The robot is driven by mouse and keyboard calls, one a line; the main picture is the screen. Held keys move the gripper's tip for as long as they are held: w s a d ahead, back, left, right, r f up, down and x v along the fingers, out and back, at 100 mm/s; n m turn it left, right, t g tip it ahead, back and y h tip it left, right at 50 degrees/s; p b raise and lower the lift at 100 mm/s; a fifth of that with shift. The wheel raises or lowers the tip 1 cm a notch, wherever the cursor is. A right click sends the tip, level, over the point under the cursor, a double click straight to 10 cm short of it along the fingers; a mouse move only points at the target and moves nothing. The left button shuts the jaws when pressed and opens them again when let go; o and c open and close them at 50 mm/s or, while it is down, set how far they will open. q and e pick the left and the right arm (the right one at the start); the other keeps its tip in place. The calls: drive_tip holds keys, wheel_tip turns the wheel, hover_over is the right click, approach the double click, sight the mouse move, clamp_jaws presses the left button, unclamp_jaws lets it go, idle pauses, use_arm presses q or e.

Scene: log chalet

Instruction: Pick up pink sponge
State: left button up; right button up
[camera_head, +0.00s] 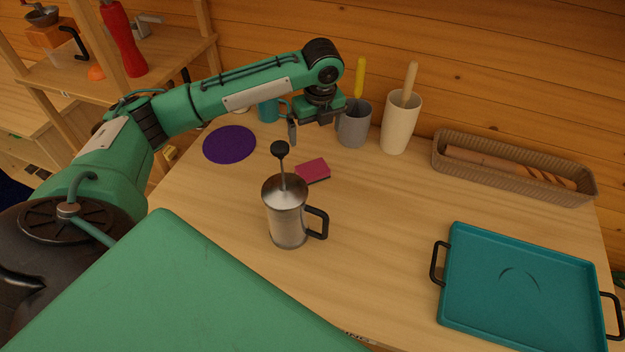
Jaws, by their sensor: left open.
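The pink sponge (313,169) lies flat on the wooden table, with a dark layer along its lower edge. It is just behind and to the right of the metal press pot. My left gripper (316,133) is above the back of the table, pointing down, a little behind the sponge and apart from it. It is open and looks empty; one finger shows clearly and the other is partly hidden against the grey cup. My right gripper is not in view.
The press pot (286,213) with its tall plunger stands in front of the sponge. A grey cup (353,128), a cream cup (398,128) and a teal mug (268,111) stand behind. A purple disc (229,144) lies left. A basket (515,178) and teal tray (520,290) are right.

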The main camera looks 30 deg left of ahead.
use_arm(q)
drive_tip(key=f, duration=0.1)
drive_tip(key=p, duration=0.1)
hover_over(312, 168)
drive_tip(key=f, duration=0.5)
drive_tip(key=d+f, duration=0.1)
drive_tip(key=f, duration=0.2)
drive_tip(key=shift+s+f, duration=0.1)
drive_tip(key=shift+f, duration=0.05)
drive_tip(key=shift+a+f+p, duration=0.15)
drive_tip(key=shift+f+p, duration=0.25)
drive_tip(key=shift+f, duration=0.15)
drive_tip(key=f, duration=0.2)
drive_tip(key=f+p, duration=0.1)
drive_tip(key=shift+a+f, duration=0.2)
drive_tip(key=shift+f, duration=0.5)
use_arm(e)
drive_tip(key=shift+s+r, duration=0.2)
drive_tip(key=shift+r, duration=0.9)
use_arm(q)
drive_tip(key=shift+c, duration=0.4)
